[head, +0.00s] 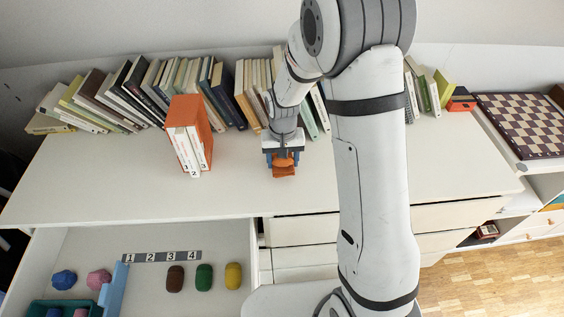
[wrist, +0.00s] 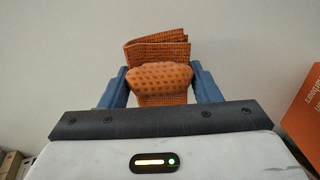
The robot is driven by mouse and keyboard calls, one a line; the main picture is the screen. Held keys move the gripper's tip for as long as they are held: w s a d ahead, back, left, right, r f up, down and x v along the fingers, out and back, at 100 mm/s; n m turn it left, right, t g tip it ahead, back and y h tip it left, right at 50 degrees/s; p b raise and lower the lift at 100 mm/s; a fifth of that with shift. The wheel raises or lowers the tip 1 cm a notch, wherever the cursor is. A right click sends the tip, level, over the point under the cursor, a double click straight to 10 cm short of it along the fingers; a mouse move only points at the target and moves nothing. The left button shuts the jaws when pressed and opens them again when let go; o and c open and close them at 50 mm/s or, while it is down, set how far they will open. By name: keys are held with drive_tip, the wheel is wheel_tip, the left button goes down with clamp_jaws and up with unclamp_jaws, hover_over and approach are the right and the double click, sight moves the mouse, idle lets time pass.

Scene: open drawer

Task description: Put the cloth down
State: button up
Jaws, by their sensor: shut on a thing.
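The orange cloth (head: 284,170) is at my gripper (head: 282,158), over the white top of the drawer unit (head: 95,185). In the wrist view the cloth (wrist: 158,75) is folded and bunched, with a woven pattern. My gripper (wrist: 160,88) is shut on it, with one blue finger on each side. The far part of the cloth spreads out beyond the fingertips. I cannot tell whether the cloth touches the surface.
An orange box file with white books (head: 188,135) stands left of my gripper. A row of books (head: 150,90) lines the wall behind. Below, an open drawer (head: 220,235) holds a numbered strip (head: 160,257) and several coloured lumps (head: 204,277). The top's front left is clear.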

drive_tip(key=shift+f, duration=0.75)
drive_tip(key=shift+f, duration=0.15)
drive_tip(key=o, duration=1.1)
wheel_tip(320, 180, up, 12)
drive_tip(key=shift+r, duration=0.1)
drive_tip(key=s+d+r+t, duration=0.1)
drive_tip(key=s+d+r, duration=0.3)
drive_tip(key=s, duration=0.6)
drive_tip(key=s+d+r+t, duration=0.1)
drive_tip(key=s+d+r, duration=0.4)
drive_tip(key=s, duration=0.5)
drive_tip(key=shift+d+r+t, duration=0.25)
drive_tip(key=shift+d+t, duration=0.05)
drive_tip(key=shift+d, duration=0.35)
